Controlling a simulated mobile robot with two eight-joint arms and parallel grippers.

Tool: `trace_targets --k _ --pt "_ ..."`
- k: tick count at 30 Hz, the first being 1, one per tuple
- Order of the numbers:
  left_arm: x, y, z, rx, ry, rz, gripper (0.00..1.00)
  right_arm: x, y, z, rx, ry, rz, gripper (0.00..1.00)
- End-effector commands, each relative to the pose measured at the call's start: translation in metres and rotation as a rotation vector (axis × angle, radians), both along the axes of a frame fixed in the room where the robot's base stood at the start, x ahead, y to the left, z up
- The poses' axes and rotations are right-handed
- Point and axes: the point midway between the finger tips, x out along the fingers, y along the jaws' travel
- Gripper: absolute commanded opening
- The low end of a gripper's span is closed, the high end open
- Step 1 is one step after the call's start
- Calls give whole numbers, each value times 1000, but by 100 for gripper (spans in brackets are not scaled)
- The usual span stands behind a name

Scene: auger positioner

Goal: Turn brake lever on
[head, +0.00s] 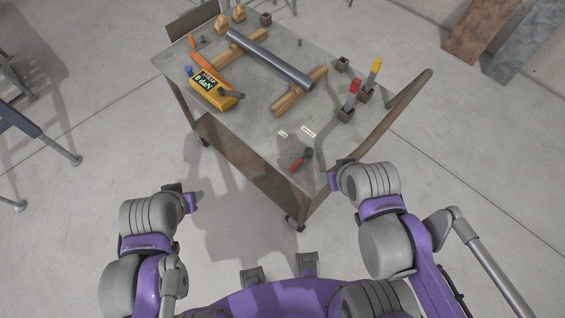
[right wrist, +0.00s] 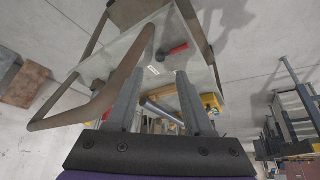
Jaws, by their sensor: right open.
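A small red-handled lever with a dark pivot (head: 301,159) sits on the cart top near its front corner, and I take it as the brake lever. Its red handle points toward the cart's front edge. Two small white labels (head: 296,133) lie behind it; their text is too small to read. The lever also shows in the right wrist view (right wrist: 178,49), beyond the fingers. My right gripper (right wrist: 160,78) is open and empty; in the head view it is right of the lever, apart from it. My left gripper (head: 195,196) is left of the cart, holding nothing visible; its jaws are unclear.
The cart (head: 262,122) carries a steel tube (head: 270,60) on wooden blocks, a yellow strap gauge (head: 212,90), and red (head: 352,93) and yellow-handled (head: 373,72) tools in holders. A bent handle rail (head: 408,88) rises on its right side.

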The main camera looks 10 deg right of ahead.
Motion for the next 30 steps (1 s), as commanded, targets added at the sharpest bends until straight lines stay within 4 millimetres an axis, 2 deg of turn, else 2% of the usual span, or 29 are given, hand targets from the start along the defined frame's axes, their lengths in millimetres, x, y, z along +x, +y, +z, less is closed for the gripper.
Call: trace_targets --k 8,18,24,30 --pt "-10 0 -29 0 18 0 50 38 13 -18 169 124 -272 52" --pt "-18 0 -63 0 35 0 50 103 35 -70 361 314 -715 52" --pt "-19 0 -68 0 37 0 50 118 41 -85 397 360 -832 52" --pt "-20 0 -71 0 38 0 50 122 44 -105 400 362 -841 52"
